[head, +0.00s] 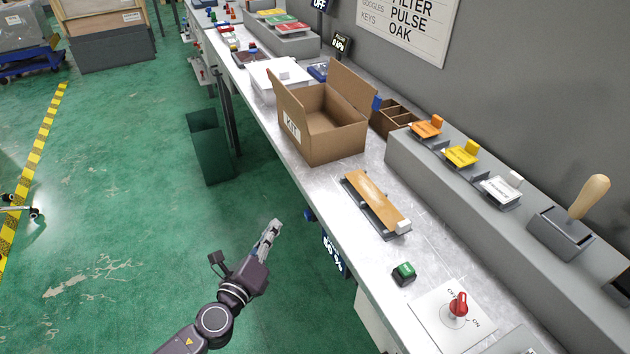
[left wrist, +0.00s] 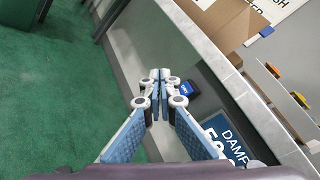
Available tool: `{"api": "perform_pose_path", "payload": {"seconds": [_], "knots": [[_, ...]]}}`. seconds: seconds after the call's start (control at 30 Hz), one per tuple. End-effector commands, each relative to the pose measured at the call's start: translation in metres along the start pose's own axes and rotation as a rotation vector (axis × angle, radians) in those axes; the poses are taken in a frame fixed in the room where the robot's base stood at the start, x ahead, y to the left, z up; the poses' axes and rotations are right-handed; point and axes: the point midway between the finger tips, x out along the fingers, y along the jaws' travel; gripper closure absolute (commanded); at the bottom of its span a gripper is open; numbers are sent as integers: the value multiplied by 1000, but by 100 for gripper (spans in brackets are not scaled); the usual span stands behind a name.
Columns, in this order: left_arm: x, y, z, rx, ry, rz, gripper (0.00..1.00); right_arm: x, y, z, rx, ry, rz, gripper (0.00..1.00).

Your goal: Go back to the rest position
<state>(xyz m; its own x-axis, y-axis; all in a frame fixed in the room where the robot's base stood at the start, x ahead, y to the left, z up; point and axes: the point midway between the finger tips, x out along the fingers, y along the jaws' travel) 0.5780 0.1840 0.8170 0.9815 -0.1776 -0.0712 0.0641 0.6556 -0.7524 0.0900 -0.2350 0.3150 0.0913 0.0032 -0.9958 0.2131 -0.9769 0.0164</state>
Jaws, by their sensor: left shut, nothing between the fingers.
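My left gripper (head: 272,232) is over the green floor, in front of the bench's front face and apart from it. It is shut and empty. In the left wrist view its fingertips (left wrist: 159,78) meet in front of the bench side. My right gripper shows in neither view.
A long bench (head: 318,190) runs along the right. On it stand an open cardboard box (head: 335,128), a wooden bar on a rail (head: 376,200), a green button (head: 404,271) and a red knob (head: 459,304). A green bin (head: 208,150) stands by the bench. The floor at left is mostly clear.

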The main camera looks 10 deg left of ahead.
Motion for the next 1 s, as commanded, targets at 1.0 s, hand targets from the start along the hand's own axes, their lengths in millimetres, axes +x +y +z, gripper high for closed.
{"api": "perform_pose_path", "payload": {"seconds": [1.0], "knots": [[-224,351,-241,-1231,-159,1041,100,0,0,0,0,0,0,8]]}}
